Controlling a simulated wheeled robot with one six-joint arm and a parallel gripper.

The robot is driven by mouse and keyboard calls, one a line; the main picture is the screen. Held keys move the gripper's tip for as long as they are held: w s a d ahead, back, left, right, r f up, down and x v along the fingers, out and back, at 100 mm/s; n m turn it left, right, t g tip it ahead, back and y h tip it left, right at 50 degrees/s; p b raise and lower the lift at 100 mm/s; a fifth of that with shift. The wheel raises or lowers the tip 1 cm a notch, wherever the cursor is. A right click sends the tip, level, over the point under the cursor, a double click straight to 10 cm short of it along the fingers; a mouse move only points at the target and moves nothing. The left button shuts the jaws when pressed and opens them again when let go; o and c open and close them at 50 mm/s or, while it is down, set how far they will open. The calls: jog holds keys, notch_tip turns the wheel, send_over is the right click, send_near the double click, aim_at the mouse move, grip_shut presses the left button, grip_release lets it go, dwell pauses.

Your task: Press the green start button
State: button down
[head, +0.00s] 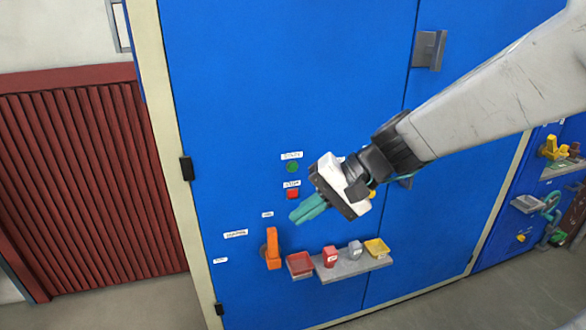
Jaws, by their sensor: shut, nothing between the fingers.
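The green start button (292,167) is a small round button on the blue cabinet front, under a white label. My gripper (293,218) has teal fingers that are shut and empty. In the head view, its fingertips show just below the red button and below the green one. I cannot tell how far the fingertips are from the panel.
An orange lever (273,248) is on the panel below. The panel left of the buttons is mostly clear.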

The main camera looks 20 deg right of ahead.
jog(key=w+d+f+m+t, duration=0.3)
jog(key=w+d+m, duration=0.1)
jog(key=w, duration=0.4)
jog(key=w+d+f+m+t, duration=0.3)
jog(key=w+d+m, duration=0.1)
jog(key=w, duration=0.4)
jog(key=shift+f+m+t+h, duration=0.3)
jog(key=shift+m+t, duration=0.1)
jog(key=shift+m, duration=0.2)
jog(key=shift+w, duration=0.2)
send_near(292, 167)
jog(key=w+a+f, duration=0.2)
jog(key=a+f, duration=0.1)
jog(key=a, duration=0.1)
jog(key=shift+w+a+f, duration=0.25)
jog(key=shift+w+f, duration=0.1)
jog(key=shift+f, duration=0.05)
jog(key=shift+w, duration=0.1)
jog(key=shift+w, duration=0.3)
